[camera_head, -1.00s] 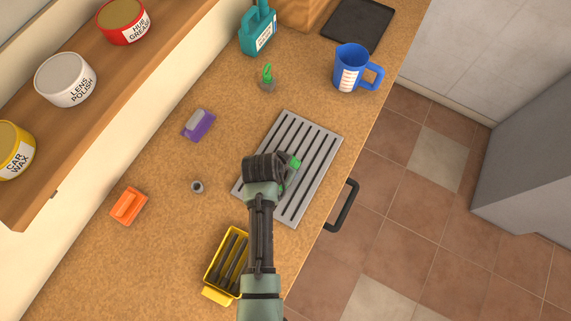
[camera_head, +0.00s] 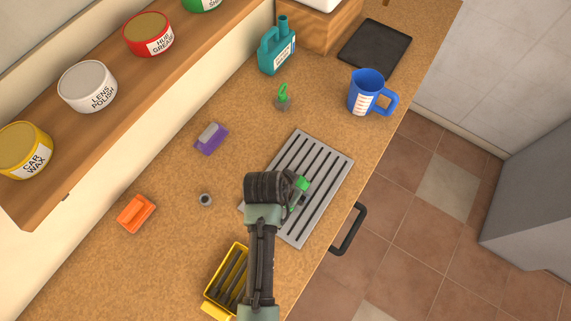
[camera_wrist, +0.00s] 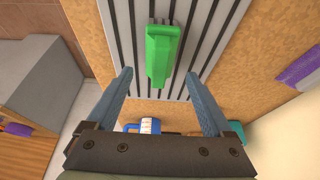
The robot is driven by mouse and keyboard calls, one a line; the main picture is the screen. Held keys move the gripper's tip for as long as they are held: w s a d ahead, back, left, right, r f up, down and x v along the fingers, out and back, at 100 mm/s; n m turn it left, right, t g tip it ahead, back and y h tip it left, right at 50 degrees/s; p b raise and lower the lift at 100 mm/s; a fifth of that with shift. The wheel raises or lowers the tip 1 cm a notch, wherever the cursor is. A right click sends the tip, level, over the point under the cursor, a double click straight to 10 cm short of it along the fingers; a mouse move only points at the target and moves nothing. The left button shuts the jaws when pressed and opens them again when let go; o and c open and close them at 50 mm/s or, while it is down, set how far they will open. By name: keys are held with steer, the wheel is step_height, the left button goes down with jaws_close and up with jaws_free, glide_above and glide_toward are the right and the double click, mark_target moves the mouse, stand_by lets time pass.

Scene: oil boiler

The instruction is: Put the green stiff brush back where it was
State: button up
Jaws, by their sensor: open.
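A green block-shaped piece, which looks like the green stiff brush (camera_head: 302,184), is over the grey slotted rack (camera_head: 335,167). In the wrist view the green piece (camera_wrist: 160,55) lies lengthwise between my fingers, with a visible gap on each side. My gripper (camera_wrist: 158,73) is open, its two fingers pointing toward the rack. In the head view my gripper (camera_head: 296,190) is above the rack and hides part of the green piece. I cannot tell whether the green piece rests flat on the slats. A smaller green-handled item (camera_head: 283,97) with a grey base stands farther back.
A purple-and-grey brush (camera_head: 211,139), a small grey ring (camera_head: 205,199) and an orange block (camera_head: 136,214) lie left. A yellow bin (camera_head: 215,307) is near my arm. A blue jug (camera_head: 368,93), teal bottle (camera_head: 277,52) and dark mat (camera_head: 375,50) are at the back.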

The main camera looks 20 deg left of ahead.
steer(key=d+v, duration=0.1)
steer(key=v, duration=0.7)
steer(key=w+r+t+y, duration=0.1)
steer(key=w+r+t, duration=0.4)
steer(key=r, duration=0.6)
steer(key=w+d+r+t, duration=0.1)
steer(key=w+r+t, duration=0.1)
steer(key=w+r, duration=0.65)
steer(key=w+r+t+y, duration=0.1)
steer(key=w+r+t, duration=0.25)
steer(key=r, duration=1.05)
steer(key=s+d+r+t, duration=0.2)
steer(key=s+r+t, duration=0.2)
steer(key=r, duration=0.6)
steer(key=s+d+r+n+t, duration=0.1)
steer(key=s+d+r+t, duration=0.2)
steer(key=r, duration=0.8)
steer(key=s+d+r+n+t+h, duration=0.1)
steer(key=s+d+r+t, duration=0.2)
steer(key=r, duration=0.8)
steer(key=s+t, duration=0.2)
steer(key=s, duration=0.1)
steer(key=shift+s, duration=0.25)
steer(key=shift+d+r+h, duration=0.1)
steer(key=shift+h, duration=0.2)
